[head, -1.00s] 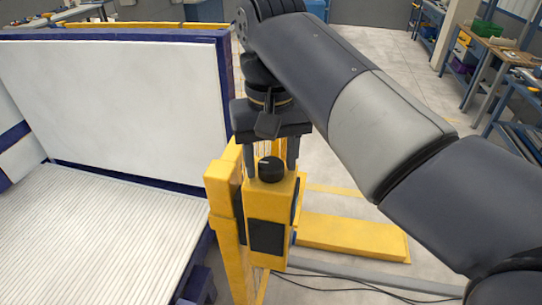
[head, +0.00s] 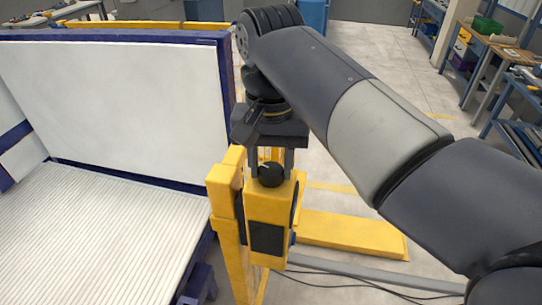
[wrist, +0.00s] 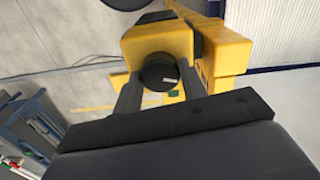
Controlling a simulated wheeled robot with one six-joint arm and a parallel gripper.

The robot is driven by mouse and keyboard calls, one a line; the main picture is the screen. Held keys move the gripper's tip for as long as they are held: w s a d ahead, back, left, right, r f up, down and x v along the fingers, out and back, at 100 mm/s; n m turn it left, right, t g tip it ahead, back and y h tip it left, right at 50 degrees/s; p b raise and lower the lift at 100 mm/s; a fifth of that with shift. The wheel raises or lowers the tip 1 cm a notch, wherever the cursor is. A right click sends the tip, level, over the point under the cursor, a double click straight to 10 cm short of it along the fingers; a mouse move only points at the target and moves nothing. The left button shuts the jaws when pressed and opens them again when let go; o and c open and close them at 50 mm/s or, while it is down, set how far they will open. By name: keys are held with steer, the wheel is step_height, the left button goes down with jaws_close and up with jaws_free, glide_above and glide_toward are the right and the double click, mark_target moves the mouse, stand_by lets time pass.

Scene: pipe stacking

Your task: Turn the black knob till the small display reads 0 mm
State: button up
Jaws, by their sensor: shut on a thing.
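The black knob (head: 271,174) with a light mark sits on top of the yellow post (head: 283,205). It also shows in the wrist view (wrist: 160,72), its white line pointing right. My gripper (head: 271,163) points down from above, its two grey fingers on either side of the knob, shut on it. In the wrist view a small green patch (wrist: 175,93) lies beside the knob, between the fingers. It may be the small display, but no reading can be made out.
A white-panelled bay with blue edges (head: 224,95) stands left of the post. A yellow beam (head: 350,233) and dark cables (head: 350,286) lie on the floor to the right. Workbenches (head: 490,60) stand far right, with open floor before them.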

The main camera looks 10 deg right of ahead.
mark_target(271, 169)
stand_by(0.3)
steer(key=o, duration=1)
steer(key=shift+c, duration=0.2)
steer(key=shift+r, duration=0.1)
step_height(271, 169, up, 11)
steer(key=shift+f+p, duration=0.2)
steer(key=shift+p, duration=0.2)
step_height(271, 169, down, 11)
steer(key=shift+r+b, duration=0.1)
steer(key=shift+b, duration=0.35)
